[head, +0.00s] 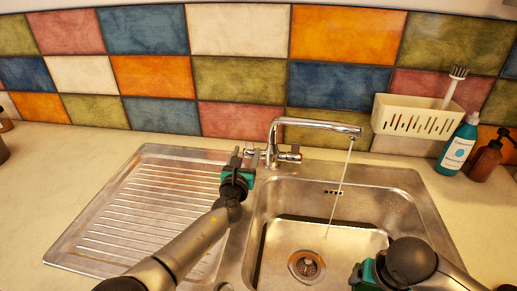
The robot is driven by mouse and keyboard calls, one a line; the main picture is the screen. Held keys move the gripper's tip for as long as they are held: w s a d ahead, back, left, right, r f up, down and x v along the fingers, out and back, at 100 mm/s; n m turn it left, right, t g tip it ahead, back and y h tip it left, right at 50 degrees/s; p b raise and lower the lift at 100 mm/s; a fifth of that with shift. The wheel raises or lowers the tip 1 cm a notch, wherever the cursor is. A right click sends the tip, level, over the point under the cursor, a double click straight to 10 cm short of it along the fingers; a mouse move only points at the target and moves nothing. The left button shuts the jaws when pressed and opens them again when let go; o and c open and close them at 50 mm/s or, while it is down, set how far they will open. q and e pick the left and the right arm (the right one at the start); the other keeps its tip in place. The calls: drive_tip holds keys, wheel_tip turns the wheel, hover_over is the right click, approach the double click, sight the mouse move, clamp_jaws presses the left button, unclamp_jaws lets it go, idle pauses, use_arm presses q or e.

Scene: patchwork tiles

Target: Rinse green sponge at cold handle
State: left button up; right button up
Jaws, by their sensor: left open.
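The tap (305,123) stands behind the sink, and a thin stream of water (340,190) falls from its spout into the basin. It has a small handle on each side of its base; the right handle (291,154) is in clear view. The left handle (251,152) is partly covered by my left gripper (241,156), which is open right beside it; I cannot tell whether they touch. My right gripper (362,279) is low over the basin's front right, mostly hidden by its own wrist and the frame edge. No green sponge can be made out.
The steel basin (385,205) has a drain (306,266) and looks empty. A ribbed drainboard (140,215) lies left, clear. A cream caddy (415,117) with a brush (455,86) is on the right wall, near a teal bottle (457,147) and a brown bottle (486,160).

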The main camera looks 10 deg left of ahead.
sight(249, 145)
use_arm(q)
drive_tip(key=shift+w+b, duration=1.45)
drive_tip(key=shift+w, duration=1.15)
use_arm(e)
drive_tip(key=shift+f, duration=1.8)
use_arm(q)
clamp_jaws()
